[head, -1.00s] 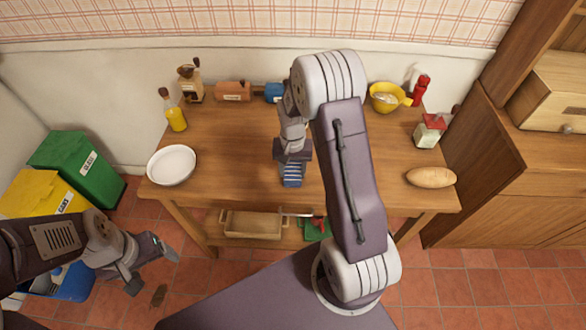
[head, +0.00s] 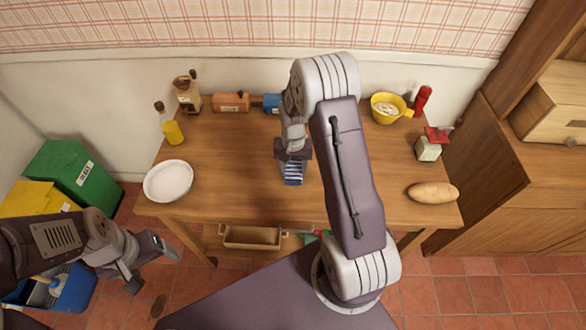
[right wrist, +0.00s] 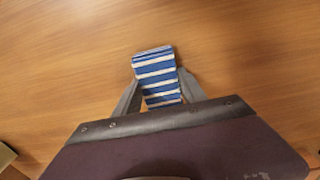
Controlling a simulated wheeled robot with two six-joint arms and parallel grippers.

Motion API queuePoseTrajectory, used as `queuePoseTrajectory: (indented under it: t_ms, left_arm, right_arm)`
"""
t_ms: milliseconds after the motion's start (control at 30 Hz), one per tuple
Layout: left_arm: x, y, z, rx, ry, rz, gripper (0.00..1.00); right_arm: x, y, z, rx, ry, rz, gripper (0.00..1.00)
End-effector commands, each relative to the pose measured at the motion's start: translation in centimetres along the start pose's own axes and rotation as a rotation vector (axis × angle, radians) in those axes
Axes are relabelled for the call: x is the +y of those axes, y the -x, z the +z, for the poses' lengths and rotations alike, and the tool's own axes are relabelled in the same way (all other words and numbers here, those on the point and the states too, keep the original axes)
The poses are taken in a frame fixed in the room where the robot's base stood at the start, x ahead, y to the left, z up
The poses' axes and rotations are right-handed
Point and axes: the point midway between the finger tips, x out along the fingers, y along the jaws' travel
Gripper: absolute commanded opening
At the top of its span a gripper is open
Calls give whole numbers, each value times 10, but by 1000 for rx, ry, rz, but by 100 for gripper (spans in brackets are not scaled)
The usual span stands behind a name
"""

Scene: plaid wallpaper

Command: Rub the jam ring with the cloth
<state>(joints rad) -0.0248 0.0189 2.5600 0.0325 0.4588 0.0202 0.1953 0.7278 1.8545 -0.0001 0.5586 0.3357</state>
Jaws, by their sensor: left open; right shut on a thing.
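A folded blue-and-white striped cloth (head: 292,174) is held by my right gripper (head: 293,158) over the middle of the wooden table (head: 235,160). In the right wrist view the cloth (right wrist: 158,78) sits between the two fingers, its far end over bare wood. I cannot tell whether the cloth touches the table. No jam ring shows in either view; my right arm and the cloth hide part of the table. My left gripper (head: 154,266) is open and empty, low at the left, off the table's front left corner.
A white plate (head: 168,181), oil bottle (head: 172,130) and grinder (head: 188,95) stand at the table's left. A yellow bowl (head: 388,108), red bottle (head: 421,101), red-topped jar (head: 429,148) and bread loaf (head: 433,192) stand right. Bins (head: 80,178) stand on the floor left.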

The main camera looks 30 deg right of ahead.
Motion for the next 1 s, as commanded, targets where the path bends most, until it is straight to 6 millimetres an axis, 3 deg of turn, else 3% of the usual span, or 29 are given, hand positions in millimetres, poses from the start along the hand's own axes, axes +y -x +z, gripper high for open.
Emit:
queuePoseTrajectory:
  t_ms: [67,200,700,1000]
  left_arm:
    - [0,4,0,0,0,0,77]
    - [0,20,-2,0,0,0,77]
    - [1,62,-6,0,0,0,77]
    - [1,70,-7,0,0,0,77]
  right_arm:
    - [0,3,-1,0,0,0,10]
    - [0,28,-1,0,1,0,10]
    - [0,72,-4,0,5,0,10]
    - [0,81,-5,-1,7,0,10]
